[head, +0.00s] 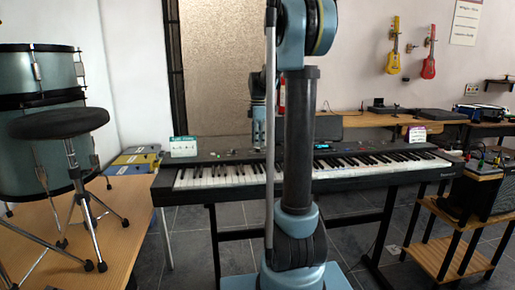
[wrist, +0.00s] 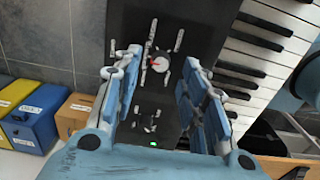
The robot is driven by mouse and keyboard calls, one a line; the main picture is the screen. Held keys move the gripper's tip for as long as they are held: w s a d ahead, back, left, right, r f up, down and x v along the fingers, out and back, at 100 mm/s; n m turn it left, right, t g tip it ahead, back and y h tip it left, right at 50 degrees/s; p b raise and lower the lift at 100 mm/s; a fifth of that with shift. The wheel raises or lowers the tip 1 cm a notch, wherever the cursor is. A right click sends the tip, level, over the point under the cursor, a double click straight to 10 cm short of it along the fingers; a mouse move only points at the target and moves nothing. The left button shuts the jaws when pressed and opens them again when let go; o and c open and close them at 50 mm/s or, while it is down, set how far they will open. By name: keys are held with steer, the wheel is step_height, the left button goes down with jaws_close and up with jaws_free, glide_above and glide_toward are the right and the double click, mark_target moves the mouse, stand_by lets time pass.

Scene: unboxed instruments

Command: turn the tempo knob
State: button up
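The keyboard (head: 330,172) stands on a black frame in the head view. In the wrist view its dark panel (wrist: 201,32) carries a small round knob (wrist: 158,64) with a red pointer mark, which I take to be the tempo knob. My gripper (wrist: 162,60) is open, with one finger to the left of the knob and one to the right. A gap shows on both sides, so neither finger seems to touch it. Height above the panel is hard to judge. In the head view my arm hides part of the keyboard and much of the gripper.
White and black keys (wrist: 262,48) lie right of the panel. A green light (wrist: 153,144) glows between the finger bases. Blue and yellow boxes (wrist: 30,125) sit at lower left. In the head view a small sign (head: 183,146) stands at the keyboard's left end, near a drum stool (head: 60,123).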

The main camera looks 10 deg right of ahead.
mark_target(258, 150)
steer(key=shift+f, duration=1.65)
steer(key=shift+c, duration=0.5)
jaws_close()
